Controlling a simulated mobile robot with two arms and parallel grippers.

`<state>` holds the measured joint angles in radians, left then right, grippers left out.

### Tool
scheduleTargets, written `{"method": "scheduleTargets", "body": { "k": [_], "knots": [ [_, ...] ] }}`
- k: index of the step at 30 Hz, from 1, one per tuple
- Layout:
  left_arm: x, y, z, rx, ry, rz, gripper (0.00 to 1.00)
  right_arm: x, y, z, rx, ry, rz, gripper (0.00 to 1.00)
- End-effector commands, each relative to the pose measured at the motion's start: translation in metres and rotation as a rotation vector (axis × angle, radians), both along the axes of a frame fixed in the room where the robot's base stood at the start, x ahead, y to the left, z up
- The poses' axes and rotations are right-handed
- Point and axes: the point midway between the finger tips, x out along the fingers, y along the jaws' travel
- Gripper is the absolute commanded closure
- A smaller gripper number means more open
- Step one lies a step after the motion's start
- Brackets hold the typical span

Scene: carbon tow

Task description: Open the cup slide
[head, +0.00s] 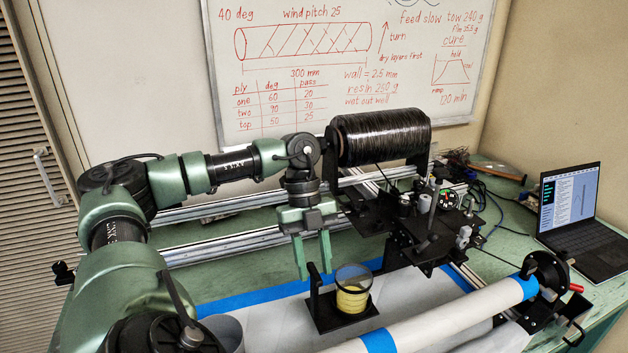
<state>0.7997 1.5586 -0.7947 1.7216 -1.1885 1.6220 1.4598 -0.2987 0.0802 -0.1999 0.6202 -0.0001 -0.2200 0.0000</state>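The cup slide is a black flat carriage (345,321) with a short black upright post (314,283) at its left end. A clear cup (353,280) with yellow contents stands upright on it. My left gripper (314,272) points down at the post, left of the cup. Its two green fingers are apart, and the post's top shows between the fingertips. I cannot tell whether either finger touches the post. My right gripper is not in view.
A black winding carriage with fittings (432,235) stands right behind the cup. A black tow spool (380,136) sits above the rails. A white mandrel tube (450,315) with blue tape crosses the front right. A laptop (580,225) stands far right.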

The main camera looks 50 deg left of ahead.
Motion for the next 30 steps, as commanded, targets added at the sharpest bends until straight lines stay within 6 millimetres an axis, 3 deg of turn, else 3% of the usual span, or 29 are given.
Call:
{"method": "scheduleTargets", "body": {
  "k": [5, 18, 30],
  "knots": [
    [0.001, 0.002, 0.005, -0.001, -0.002, 0.001, 0.64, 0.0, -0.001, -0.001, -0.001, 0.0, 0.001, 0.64],
    [0.008, 0.026, 0.066, -0.002, -0.002, 0.0, 0.64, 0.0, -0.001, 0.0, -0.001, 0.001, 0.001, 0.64],
    [0.008, 0.029, 0.072, 0.0, 0.0, 0.0, 0.64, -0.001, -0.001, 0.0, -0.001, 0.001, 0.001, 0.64]
  ]
}}
